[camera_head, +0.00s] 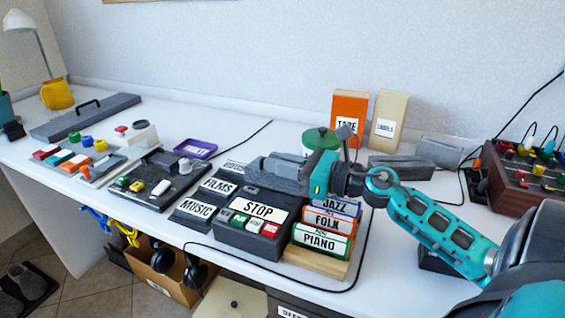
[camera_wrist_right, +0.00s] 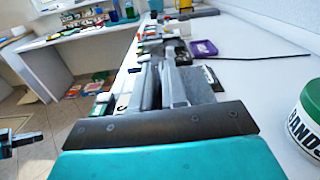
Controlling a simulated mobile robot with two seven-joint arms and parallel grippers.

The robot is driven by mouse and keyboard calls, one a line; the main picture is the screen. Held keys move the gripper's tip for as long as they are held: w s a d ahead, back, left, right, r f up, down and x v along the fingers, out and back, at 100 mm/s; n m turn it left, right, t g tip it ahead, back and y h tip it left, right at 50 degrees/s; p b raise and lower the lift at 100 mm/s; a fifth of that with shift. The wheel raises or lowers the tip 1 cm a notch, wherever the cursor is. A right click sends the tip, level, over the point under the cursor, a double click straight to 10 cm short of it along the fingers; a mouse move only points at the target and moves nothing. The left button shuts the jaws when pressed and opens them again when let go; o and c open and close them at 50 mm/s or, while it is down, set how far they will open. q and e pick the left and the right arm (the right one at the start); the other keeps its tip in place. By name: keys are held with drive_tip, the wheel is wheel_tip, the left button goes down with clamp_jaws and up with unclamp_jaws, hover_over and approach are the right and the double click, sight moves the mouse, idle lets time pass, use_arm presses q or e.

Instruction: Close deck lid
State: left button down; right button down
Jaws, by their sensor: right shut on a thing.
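The dark deck (camera_head: 246,236) stands at the front of the desk, with a STOP label and coloured buttons on its front. My right gripper (camera_head: 262,168) reaches in from the right over the deck's back part, fingers pointing left. It is shut on what looks like the deck lid; the fingers hide the held part, and the lid's angle is unclear. In the right wrist view the gripper's fingers (camera_wrist_right: 165,85) lie close together. A dark shape (camera_wrist_right: 18,140) at that view's left edge may be my left gripper; its jaws are not clear.
PIANO, FOLK and JAZZ cases (camera_head: 322,240) stand in a wooden rack close right of the deck. MUSIC and FILMS bins (camera_head: 200,212) stand left. A green-lidded tub (camera_head: 318,140) is behind my gripper. A black cable loops around the rack.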

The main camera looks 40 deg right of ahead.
drive_tip(key=shift+f+n, duration=0.2)
drive_tip(key=shift+n, duration=0.1)
drive_tip(key=c, duration=1.2)
unclamp_jaws()
drive_tip(key=shift+c, duration=0.2)
drive_tip(key=shift+s+d, duration=0.2)
drive_tip(key=shift+s, duration=0.25)
drive_tip(key=v, duration=1.2)
drive_tip(key=shift+r, duration=0.15)
